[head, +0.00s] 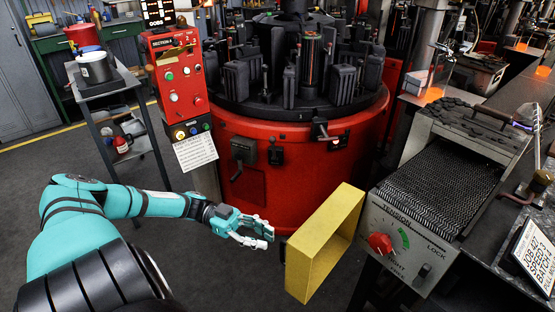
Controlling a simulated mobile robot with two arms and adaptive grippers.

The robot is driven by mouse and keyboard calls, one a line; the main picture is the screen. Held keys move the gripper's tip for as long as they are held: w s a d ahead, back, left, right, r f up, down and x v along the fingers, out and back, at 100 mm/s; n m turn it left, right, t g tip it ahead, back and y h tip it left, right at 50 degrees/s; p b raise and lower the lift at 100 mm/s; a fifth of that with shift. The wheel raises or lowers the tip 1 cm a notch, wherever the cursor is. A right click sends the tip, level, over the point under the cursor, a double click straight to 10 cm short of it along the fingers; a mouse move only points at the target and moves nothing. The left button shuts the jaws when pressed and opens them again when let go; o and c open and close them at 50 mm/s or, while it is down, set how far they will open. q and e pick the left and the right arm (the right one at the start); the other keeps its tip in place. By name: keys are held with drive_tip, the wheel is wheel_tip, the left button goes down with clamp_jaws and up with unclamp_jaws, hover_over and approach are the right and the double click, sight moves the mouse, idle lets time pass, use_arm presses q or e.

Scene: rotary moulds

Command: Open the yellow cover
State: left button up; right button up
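The yellow cover (321,246) is a hollow box-like lid in the lower middle of the head view. It stands swung out to the left of the grey tension panel (402,246), with its hollow side turned toward the panel. The panel's face is exposed, with a red knob, a green dial mark and a dark switch. My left gripper (266,237) is just left of the cover, apart from it, with its fingers spread and nothing between them. My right gripper is not in view.
A red rotary machine (290,165) with black moulds stands behind the cover. A red control box (179,80) and a grey cart (110,85) are at the left. A conveyor with a dark mesh belt (445,180) adjoins the panel. Floor at lower left is clear.

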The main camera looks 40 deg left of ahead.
use_arm(q)
drive_tip(key=v, duration=0.6)
drive_tip(key=shift+s, duration=0.1)
